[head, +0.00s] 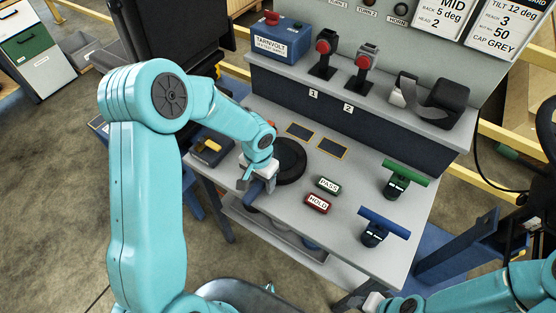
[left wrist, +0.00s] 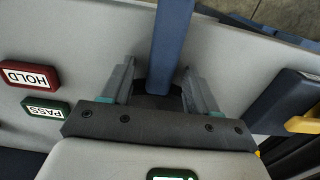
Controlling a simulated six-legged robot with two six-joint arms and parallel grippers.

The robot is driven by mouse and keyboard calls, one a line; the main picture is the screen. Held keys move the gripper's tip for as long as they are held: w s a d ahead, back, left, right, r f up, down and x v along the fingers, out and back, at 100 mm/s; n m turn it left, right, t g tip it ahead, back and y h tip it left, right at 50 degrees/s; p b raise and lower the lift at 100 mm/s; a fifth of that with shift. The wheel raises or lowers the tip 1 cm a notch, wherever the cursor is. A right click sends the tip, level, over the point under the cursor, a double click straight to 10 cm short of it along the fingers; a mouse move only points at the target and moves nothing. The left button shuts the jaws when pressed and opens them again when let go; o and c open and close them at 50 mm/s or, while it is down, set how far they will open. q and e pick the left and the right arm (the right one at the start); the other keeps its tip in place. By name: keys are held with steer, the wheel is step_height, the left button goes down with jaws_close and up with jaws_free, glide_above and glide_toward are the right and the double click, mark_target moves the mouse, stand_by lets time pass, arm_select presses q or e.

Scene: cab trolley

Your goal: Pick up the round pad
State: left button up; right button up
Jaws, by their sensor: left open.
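The round pad (head: 290,160) is a black disc lying flat on the grey bench top, partly hidden by my left gripper. A blue bar (head: 253,194), which looks like its handle, reaches from beneath the gripper toward the bench's front edge. My left gripper (head: 256,182) is over this bar at the near-left side of the disc. In the left wrist view my left gripper (left wrist: 158,68) is open, with one finger on each side of the blue bar (left wrist: 171,40). Contact cannot be told.
PASS (head: 328,186) and HOLD (head: 318,204) blocks lie right of the pad. Green-topped (head: 402,174) and blue-topped (head: 384,227) T-handled tools stand farther right. A dark blue block with a yellow part (head: 209,150) is at left. Two red-knobbed levers (head: 325,47) stand on the back shelf.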

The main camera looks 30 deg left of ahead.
arm_select(q)
steer(key=shift+s, duration=0.15)
steer(key=shift+c, duration=0.6)
jaws_close()
steer(key=shift+r, duration=0.1)
